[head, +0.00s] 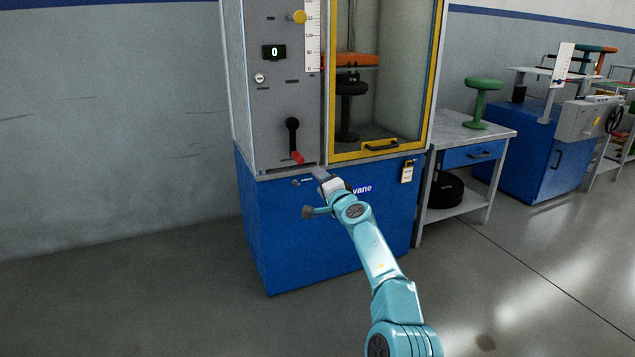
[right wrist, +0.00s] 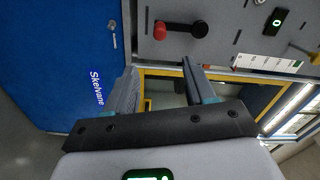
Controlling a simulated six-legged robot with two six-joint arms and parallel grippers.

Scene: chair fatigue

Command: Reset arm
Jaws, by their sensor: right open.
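A black lever with a red knob (head: 292,139) is on the grey front panel of the test machine. Its arm hangs down, with the knob at the lower end. The lever also shows in the right wrist view (right wrist: 181,28). My right gripper (head: 318,172) is just below and to the right of the red knob in the head view, apart from it. In the right wrist view the jaws (right wrist: 163,75) are spread and nothing is between them. My left gripper is in neither view.
The machine has a blue base (head: 320,235), a display reading 0 (head: 274,52), a yellow knob (head: 297,17) and a yellow-framed door (head: 390,149). A side table (head: 455,130) with a green stool (head: 482,100) stands to the right. The floor at left is clear.

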